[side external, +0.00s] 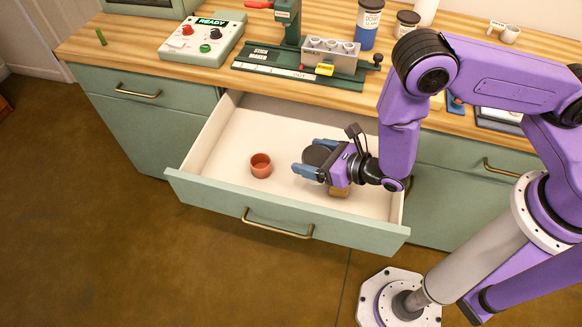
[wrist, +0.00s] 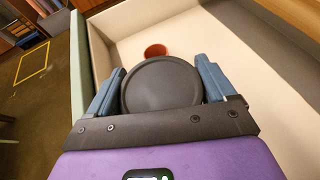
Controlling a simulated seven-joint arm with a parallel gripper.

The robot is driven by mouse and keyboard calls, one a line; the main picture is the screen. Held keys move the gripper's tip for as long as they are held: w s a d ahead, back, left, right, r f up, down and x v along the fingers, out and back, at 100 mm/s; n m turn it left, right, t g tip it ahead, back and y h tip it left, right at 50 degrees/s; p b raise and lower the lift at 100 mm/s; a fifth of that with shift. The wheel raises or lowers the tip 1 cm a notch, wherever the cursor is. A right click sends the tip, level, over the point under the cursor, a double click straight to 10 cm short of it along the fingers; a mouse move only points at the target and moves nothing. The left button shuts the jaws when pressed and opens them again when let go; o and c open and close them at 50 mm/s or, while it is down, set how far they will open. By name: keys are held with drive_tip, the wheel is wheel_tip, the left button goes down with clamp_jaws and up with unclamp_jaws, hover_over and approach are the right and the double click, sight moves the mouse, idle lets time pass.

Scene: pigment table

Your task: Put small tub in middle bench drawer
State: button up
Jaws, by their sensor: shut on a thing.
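The small tub shows as a round dark lid (side external: 317,156) between my gripper's blue fingers. It also fills the space between the fingers in the wrist view (wrist: 161,86). My gripper (side external: 309,157) is shut on the tub, over the right half of the open middle bench drawer (side external: 215,185). The tub's lower body is hidden, and I cannot tell whether it touches the drawer floor.
A terracotta cup (side external: 261,165) stands in the drawer, left of my gripper. A brown block-like thing (side external: 339,191) shows below my gripper. The drawer's left part is clear. On the benchtop are a control box (side external: 202,40) and a green press stand (side external: 290,72).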

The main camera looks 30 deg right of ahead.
drive_tip(key=w+a+f, duration=0.1)
drive_tip(key=f, duration=0.1)
drive_tip(key=w+a+f, duration=0.1)
drive_tip(key=w+f, duration=0.1)
drive_tip(key=w+a+f, duration=0.1)
drive_tip(key=w+f, duration=0.1)
drive_tip(key=shift+a+f, duration=0.1)
drive_tip(key=shift+f, duration=0.05)
drive_tip(key=shift+a+f, duration=0.1)
drive_tip(key=shift+f, duration=1.5)
drive_tip(key=o, duration=1.3)
drive_tip(key=shift+f, duration=0.1)
